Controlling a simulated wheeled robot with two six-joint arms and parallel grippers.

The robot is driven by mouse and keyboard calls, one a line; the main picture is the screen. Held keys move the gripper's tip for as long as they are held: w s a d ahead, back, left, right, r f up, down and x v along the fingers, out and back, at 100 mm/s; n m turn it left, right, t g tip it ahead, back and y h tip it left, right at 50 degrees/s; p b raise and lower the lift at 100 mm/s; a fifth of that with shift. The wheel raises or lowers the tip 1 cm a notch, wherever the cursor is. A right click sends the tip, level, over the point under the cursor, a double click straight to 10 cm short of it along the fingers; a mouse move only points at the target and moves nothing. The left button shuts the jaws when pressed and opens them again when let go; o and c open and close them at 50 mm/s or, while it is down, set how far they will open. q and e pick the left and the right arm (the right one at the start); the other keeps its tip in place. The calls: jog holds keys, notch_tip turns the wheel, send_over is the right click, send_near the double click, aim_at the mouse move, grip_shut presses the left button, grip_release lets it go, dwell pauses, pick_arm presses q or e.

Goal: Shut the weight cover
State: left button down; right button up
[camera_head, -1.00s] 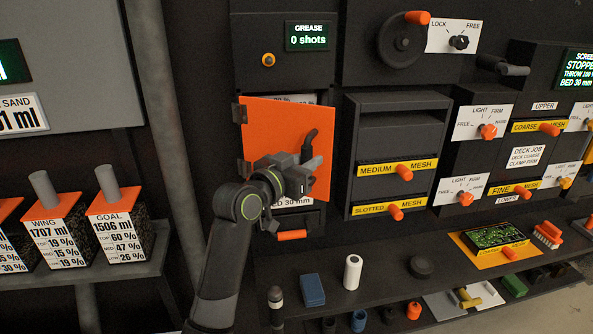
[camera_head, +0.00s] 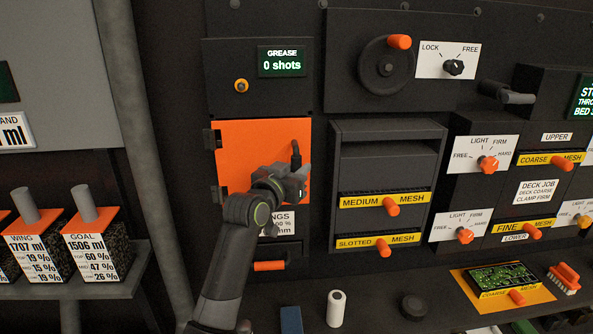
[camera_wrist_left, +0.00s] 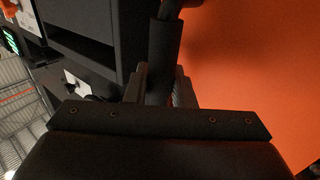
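The weight cover is an orange square door (camera_head: 245,150) hinged at its left edge on the dark panel. It lies nearly flat against the panel in the head view; I cannot tell whether it is fully flush. Its dark handle (camera_head: 296,154) stands near the right edge. My left gripper (camera_head: 294,180) is at the handle's lower part. In the left wrist view its fingers (camera_wrist_left: 160,85) are on both sides of the dark handle (camera_wrist_left: 165,50) and look closed on it, with the orange cover (camera_wrist_left: 245,70) to the right. My right gripper is not in view.
Right of the cover stands a rack (camera_head: 388,160) with medium and slotted mesh drawers. Below the cover is a partly hidden white label (camera_head: 281,222) and an orange handle (camera_head: 269,266). A shelf with a white cylinder (camera_head: 336,308) and a dark puck (camera_head: 413,306) runs below.

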pick_arm(q)
jog(key=c, duration=1.3)
grip_release()
jog(key=shift+s+d, duration=0.1)
jog(key=shift+s, duration=0.05)
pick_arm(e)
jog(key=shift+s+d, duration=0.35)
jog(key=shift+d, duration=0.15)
pick_arm(q)
jog(key=b+v, duration=0.4)
jog(key=v, duration=1.3)
jog(key=shift+s, duration=0.2)
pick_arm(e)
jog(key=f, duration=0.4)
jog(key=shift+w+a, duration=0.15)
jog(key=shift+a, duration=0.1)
